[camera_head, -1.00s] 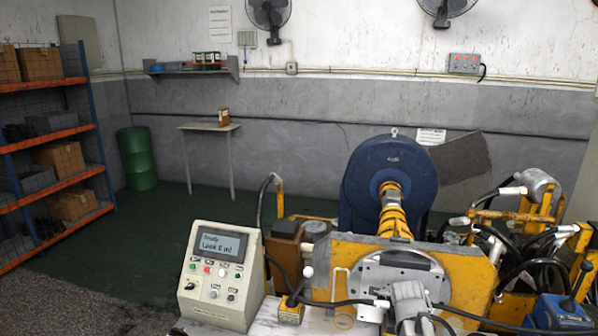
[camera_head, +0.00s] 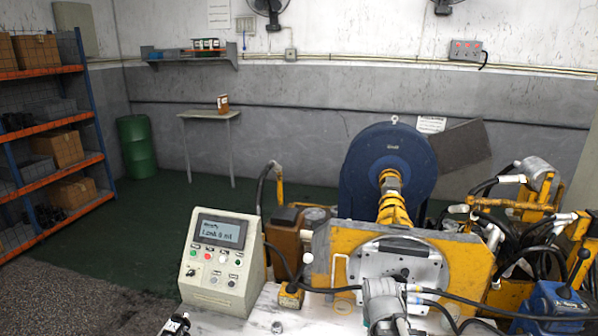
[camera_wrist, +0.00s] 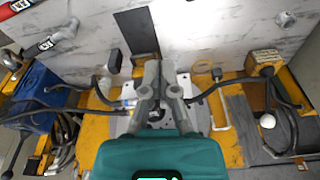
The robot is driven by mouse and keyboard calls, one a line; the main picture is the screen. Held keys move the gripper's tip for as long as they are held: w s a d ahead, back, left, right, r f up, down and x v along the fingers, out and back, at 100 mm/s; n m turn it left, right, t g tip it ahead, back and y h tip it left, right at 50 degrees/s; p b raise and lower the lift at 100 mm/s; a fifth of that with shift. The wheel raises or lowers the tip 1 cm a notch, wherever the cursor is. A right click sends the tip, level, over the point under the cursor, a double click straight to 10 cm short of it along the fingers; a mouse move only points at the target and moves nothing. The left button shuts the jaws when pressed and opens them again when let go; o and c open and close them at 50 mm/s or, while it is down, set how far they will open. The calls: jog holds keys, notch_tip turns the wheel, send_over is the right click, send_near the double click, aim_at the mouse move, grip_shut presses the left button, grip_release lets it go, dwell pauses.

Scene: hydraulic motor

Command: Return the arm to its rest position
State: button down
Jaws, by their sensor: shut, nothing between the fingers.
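My gripper (camera_wrist: 160,72) shows in the wrist view, with a teal body at the bottom and grey fingers close together and empty. It hangs over the yellow test stand and hides part of it. My gripper is not visible in the head view. A grey motor-like unit (camera_head: 383,300) with black hoses sits at the front of a round silver plate (camera_head: 400,262) on the yellow stand (camera_head: 330,262). In the wrist view the fingers cover most of that area, so I cannot tell how far above it they are.
A control panel (camera_head: 222,262) with a lit screen stands at the left of the bench. A blue box (camera_head: 555,303) and hoses are at the right. A small metal nut (camera_head: 277,327) lies on the pale bench top. Shelves (camera_head: 50,150) stand far left; the floor between is clear.

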jog(key=s+a+n, duration=0.1)
jog(key=s+a+n+g, duration=0.1)
jog(key=n, duration=0.1)
jog(key=s+a+n, duration=0.1)
jog(key=shift+s+f+n+g+y, duration=0.15)
jog(key=shift+s+n+g+y, duration=0.15)
jog(key=shift+s, duration=0.1)
jog(key=shift+d, duration=0.1)
dwell(0.8)
